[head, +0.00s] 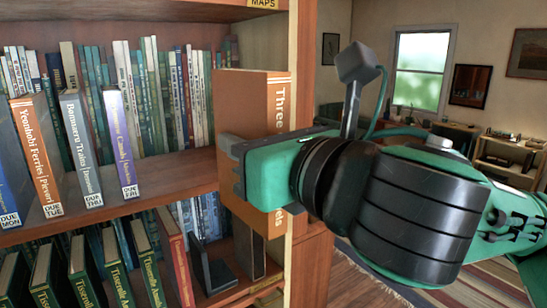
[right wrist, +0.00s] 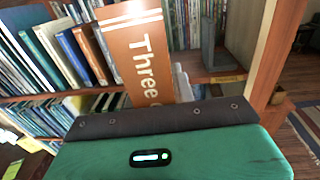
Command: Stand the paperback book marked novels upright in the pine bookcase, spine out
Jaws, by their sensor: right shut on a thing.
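My right gripper (head: 238,170) is shut on an orange-brown paperback (head: 243,100). The book is upright, spine towards me, in front of the bookcase's right side. In the right wrist view the spine (right wrist: 143,60) tilts slightly above the gripper. The wooden bookcase (head: 115,206) fills the left of the head view. A dark bookend (head: 207,268) stands on its lower shelf, and shows in the right wrist view too (right wrist: 213,48). My left gripper is not in view.
On the middle shelf, books labelled DUE MON to DUE FRI stand at the front, including an orange one (head: 37,155), before a packed back row. Several green books and a red book (head: 175,257) stand below. The bookcase's right post (head: 312,265) is close to my gripper.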

